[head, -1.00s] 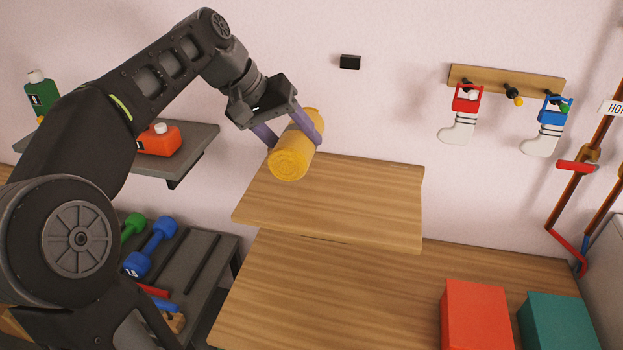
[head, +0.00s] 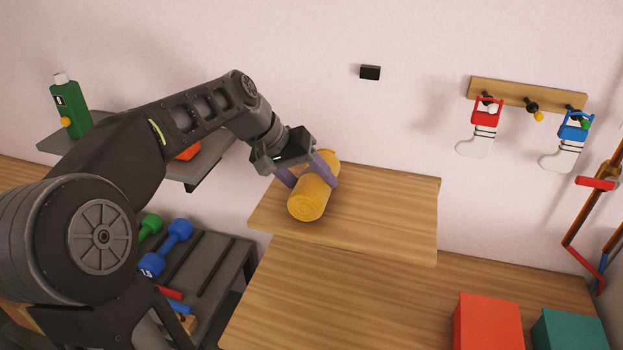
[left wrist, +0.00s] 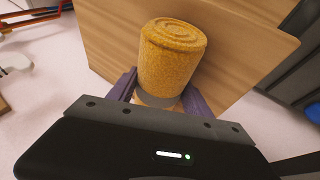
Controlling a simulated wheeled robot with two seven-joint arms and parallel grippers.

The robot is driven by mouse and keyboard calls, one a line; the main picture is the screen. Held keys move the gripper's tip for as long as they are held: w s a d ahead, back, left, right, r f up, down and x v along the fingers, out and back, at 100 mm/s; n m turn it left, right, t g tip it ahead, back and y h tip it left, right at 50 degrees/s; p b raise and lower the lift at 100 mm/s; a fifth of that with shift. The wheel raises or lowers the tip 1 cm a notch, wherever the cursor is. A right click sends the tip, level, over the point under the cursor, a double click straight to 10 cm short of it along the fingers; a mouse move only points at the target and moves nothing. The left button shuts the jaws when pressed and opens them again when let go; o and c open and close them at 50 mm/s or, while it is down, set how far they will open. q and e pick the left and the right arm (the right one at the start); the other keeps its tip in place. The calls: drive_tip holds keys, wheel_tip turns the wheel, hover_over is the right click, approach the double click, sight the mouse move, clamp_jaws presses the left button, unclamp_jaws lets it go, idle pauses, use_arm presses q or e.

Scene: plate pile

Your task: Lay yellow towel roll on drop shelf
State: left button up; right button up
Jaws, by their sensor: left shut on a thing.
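The yellow towel roll (head: 311,196) is held between the purple fingers of my left gripper (head: 308,172). In the head view it lies over the left part of the wooden drop shelf (head: 385,210), its round end facing the camera. I cannot tell whether it touches the shelf or hangs just above it. In the left wrist view the towel roll (left wrist: 172,62) sits between the two fingers (left wrist: 160,92), with the shelf board (left wrist: 235,45) behind it. My right gripper is in neither view.
A wooden worktop (head: 330,295) lies below the shelf, with a red box (head: 487,322) and a teal box (head: 568,330). A grey shelf (head: 205,170) stands left, holding a green bottle (head: 68,108). Dumbbells (head: 168,247) sit on a rack below. The shelf's right half is clear.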

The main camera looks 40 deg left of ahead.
use_arm(q)
drive_tip(key=shift+f, duration=0.15)
drive_tip(key=o, duration=1.3)
drive_tip(key=shift+c, duration=0.2)
drive_tip(key=shift+r, duration=0.25)
drive_tip(key=v, duration=1.2)
drive_tip(key=shift+f, duration=0.1)
